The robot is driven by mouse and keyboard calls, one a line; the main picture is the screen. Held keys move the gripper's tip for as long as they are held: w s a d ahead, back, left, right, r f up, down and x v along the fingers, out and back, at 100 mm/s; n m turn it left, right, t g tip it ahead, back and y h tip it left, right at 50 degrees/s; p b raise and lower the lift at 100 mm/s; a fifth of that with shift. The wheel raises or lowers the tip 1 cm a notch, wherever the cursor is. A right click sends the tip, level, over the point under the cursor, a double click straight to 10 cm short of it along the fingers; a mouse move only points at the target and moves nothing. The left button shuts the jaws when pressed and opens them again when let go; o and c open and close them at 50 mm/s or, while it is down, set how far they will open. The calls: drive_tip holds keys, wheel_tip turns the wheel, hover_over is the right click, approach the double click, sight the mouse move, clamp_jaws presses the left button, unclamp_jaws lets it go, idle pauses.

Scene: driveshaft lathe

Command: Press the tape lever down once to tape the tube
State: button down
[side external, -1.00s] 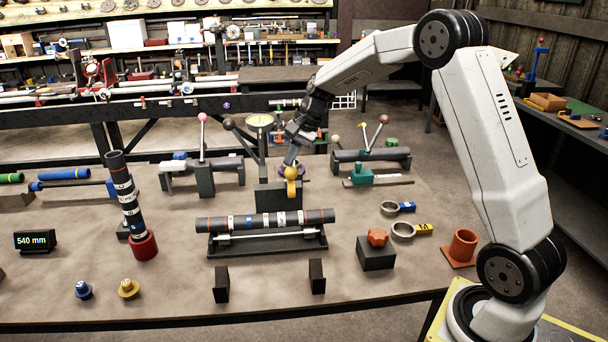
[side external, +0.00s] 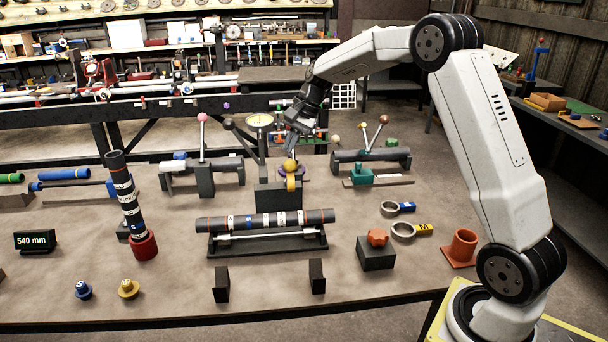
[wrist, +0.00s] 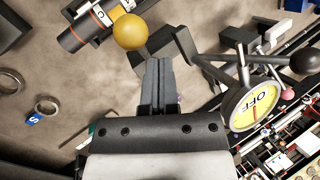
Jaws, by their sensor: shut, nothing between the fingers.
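The tape lever's yellow ball knob (side external: 290,165) stands over the black block (side external: 277,196) behind the tube, with a yellow-orange roll (side external: 291,183) just below it. The tube (side external: 265,220) is dark with white labels and orange bands, and lies level on a black cradle. My gripper (side external: 290,149) is shut and empty, just above and behind the knob. In the wrist view the knob (wrist: 130,32) is just beyond and left of my closed fingertips (wrist: 158,62). Part of the tube (wrist: 88,30) shows at the upper left. The lever's arm is mostly hidden.
A round yellow dial reading OFF (wrist: 256,104) and a lever with a black ball (wrist: 306,61) are close to my gripper. A pink-knobbed lever (side external: 202,118) stands to the left. Another dark tube (side external: 124,195) leans in a red cup (side external: 144,246).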

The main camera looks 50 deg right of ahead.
drive_tip(key=shift+r, duration=0.1)
drive_tip(key=shift+w+d+r, duration=0.65)
drive_tip(key=shift+r, duration=0.2)
drive_tip(key=shift+w+d+r, duration=0.6)
drive_tip(key=shift+r, duration=0.25)
drive_tip(key=s+f+n+t+h, duration=0.25)
drive_tip(key=s+f, duration=0.35)
drive_tip(key=f, duration=0.3)
drive_tip(key=s+a+f+n+g, duration=0.1)
drive_tip(key=s+a+f+n, duration=0.1)
drive_tip(key=s+a+n, duration=0.3)
drive_tip(key=s+a+f+n+g+h, duration=0.1)
drive_tip(key=s+a+n, duration=0.4)
drive_tip(key=s+a, duration=0.6)
drive_tip(key=s+f, duration=0.1)
drive_tip(key=s, duration=0.3)
drive_tip(key=shift+s+a+f+g, duration=0.2)
drive_tip(key=shift+s+f+g, duration=0.1)
drive_tip(key=shift+f+g, duration=0.05)
drive_tip(key=shift+w+h, duration=0.1)
drive_tip(key=shift+h, duration=0.15)
